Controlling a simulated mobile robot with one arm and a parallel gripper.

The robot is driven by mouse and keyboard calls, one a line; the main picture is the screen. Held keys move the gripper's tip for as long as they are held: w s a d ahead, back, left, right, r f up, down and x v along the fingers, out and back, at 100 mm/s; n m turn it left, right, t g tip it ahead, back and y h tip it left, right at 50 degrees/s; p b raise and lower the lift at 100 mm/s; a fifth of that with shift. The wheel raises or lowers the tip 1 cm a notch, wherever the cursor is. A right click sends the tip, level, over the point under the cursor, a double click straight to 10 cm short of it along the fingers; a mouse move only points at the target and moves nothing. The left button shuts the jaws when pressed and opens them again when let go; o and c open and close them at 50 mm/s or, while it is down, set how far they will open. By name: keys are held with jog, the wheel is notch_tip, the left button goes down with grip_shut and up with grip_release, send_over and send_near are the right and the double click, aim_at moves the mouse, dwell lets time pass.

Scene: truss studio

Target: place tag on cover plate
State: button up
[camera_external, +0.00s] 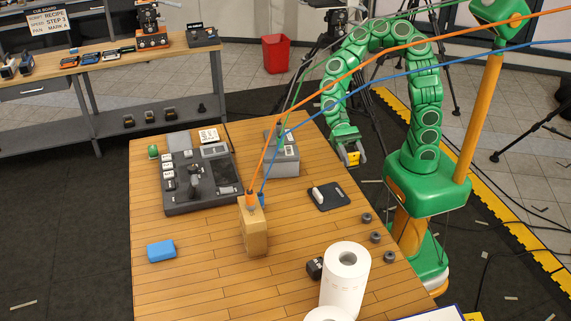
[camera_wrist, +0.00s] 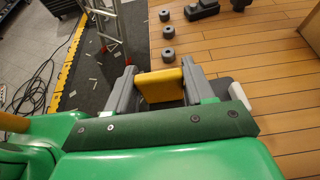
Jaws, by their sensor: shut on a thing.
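My gripper (camera_external: 352,158) is shut on a yellow tag (camera_wrist: 160,86), a small flat block held between its two grey fingers in the wrist view. In the external view the gripper is above the table's right edge, right of a grey box (camera_external: 285,167) and clear of it. The grey box has a flat top with darker parts, partly hidden by hanging cables. I cannot tell for certain which surface is the cover plate; this box top or part of the dark grey tray (camera_external: 205,205) could be it.
A tan block (camera_external: 253,230) with orange and blue cables stands mid-table. A black mat (camera_external: 328,196) bears a white object. Grey rings (camera_external: 376,238) line the right edge. A white paper roll (camera_external: 345,280) stands in front; a blue block (camera_external: 161,250) lies left. Cables cross above the table.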

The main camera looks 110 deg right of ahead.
jog(key=shift+w+a+f, duration=0.25)
jog(key=shift+w+f, duration=0.65)
jog(key=shift+f, duration=0.2)
jog(key=shift+w+a+f, duration=0.25)
jog(key=shift+w+f, duration=0.7)
jog(key=shift+f, duration=0.1)
jog(key=shift+w+a+f, duration=0.25)
jog(key=shift+w+f, duration=0.65)
jog(key=shift+f, duration=1.65)
jog(key=shift+f, duration=0.1)
jog(key=o, duration=1)
